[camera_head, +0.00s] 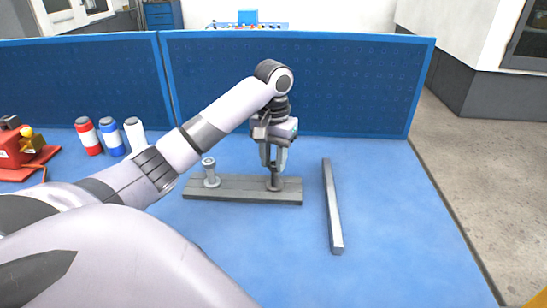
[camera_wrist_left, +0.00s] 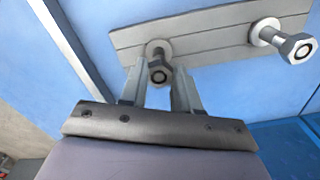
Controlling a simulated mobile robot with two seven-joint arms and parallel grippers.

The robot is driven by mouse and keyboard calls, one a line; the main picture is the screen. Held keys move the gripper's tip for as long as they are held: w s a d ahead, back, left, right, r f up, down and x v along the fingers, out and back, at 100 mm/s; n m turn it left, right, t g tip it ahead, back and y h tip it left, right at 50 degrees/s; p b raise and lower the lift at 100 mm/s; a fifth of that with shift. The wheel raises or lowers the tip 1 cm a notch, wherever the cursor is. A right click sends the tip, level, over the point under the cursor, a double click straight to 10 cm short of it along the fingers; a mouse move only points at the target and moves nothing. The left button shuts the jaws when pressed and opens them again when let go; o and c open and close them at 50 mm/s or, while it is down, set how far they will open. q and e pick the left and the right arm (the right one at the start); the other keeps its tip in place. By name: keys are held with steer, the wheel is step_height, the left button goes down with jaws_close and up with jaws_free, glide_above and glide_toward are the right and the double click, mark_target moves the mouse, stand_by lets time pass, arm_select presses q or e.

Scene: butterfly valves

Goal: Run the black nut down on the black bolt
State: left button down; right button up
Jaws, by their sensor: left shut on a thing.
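A long grey board (camera_head: 230,194) lies on the blue table and carries two upright bolts. The dark bolt (camera_head: 275,184) on its right end, which I take as the black one, is mostly hidden by my gripper in the head view. My left gripper (camera_head: 274,172) points straight down over it, shut on the black nut (camera_wrist_left: 158,74). In the wrist view the nut sits between the fingertips, in line with the bolt, above a round collar (camera_wrist_left: 158,47) on the board (camera_wrist_left: 215,38). How far it is threaded I cannot tell. My right gripper is out of view.
A lighter grey bolt with a nut (camera_head: 209,165) stands on the board's left end. A grey bar (camera_head: 333,205) lies to the right. Red, blue and white bottles (camera_head: 111,136) and a red device (camera_head: 20,150) are at the left. A blue panel (camera_head: 300,80) closes off the back.

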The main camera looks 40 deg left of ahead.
arm_select(q)
steer(key=m, duration=0.5)
steer(key=shift+w+a+m, duration=0.1)
steer(key=shift+a+m, duration=0.05)
steer(key=shift+m, duration=0.15)
steer(key=m, duration=0.5)
steer(key=shift+w, duration=0.15)
steer(key=c, duration=0.7)
jaws_free()
steer(key=shift+m, duration=0.3)
steer(key=shift+c, duration=0.2)
steer(key=shift+r, duration=3.6)
